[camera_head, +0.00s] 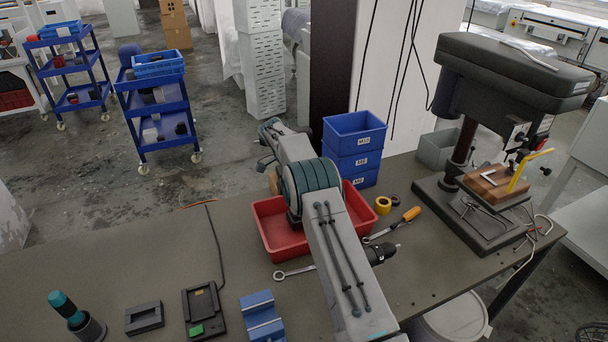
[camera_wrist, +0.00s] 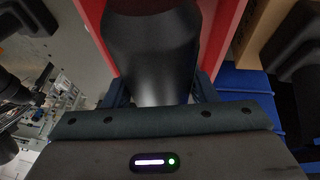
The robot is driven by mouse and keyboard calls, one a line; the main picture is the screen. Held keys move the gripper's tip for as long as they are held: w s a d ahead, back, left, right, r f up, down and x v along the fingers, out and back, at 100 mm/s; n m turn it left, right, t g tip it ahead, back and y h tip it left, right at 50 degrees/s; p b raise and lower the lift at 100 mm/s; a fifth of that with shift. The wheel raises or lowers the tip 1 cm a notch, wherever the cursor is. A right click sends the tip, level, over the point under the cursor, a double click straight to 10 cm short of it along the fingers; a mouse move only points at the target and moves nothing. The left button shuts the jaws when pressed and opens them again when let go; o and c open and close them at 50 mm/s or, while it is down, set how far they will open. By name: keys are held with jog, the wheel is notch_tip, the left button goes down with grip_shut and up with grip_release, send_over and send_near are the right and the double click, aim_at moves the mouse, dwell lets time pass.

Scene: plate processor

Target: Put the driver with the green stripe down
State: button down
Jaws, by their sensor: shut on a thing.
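My gripper (camera_wrist: 160,90) is shut on a large, rounded black body (camera_wrist: 152,48), seen close up in the wrist view. No green stripe shows on it from here, so I cannot confirm from its markings that it is the driver with the green stripe. The red bin (camera_wrist: 227,30) shows behind it. In the head view my arm reaches over the red bin (camera_head: 268,226), and the jaws cannot be made out. A black power tool (camera_head: 380,252) lies on the bench, partly hidden by my arm.
The grey bench (camera_head: 130,265) carries a teal-topped tool in a holder (camera_head: 76,316), a black block (camera_head: 144,317), a black device (camera_head: 204,311) and a blue fixture (camera_head: 262,317). Blue bins (camera_head: 354,148) and a drill press (camera_head: 505,85) stand behind and right.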

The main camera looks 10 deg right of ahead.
jog(key=shift+f, duration=0.55)
jog(key=c, duration=1)
grip_release()
jog(key=shift+f, duration=0.3)
jog(key=o, duration=0.4)
jog(key=shift+r, duration=0.1)
jog(key=shift+r, duration=0.1)
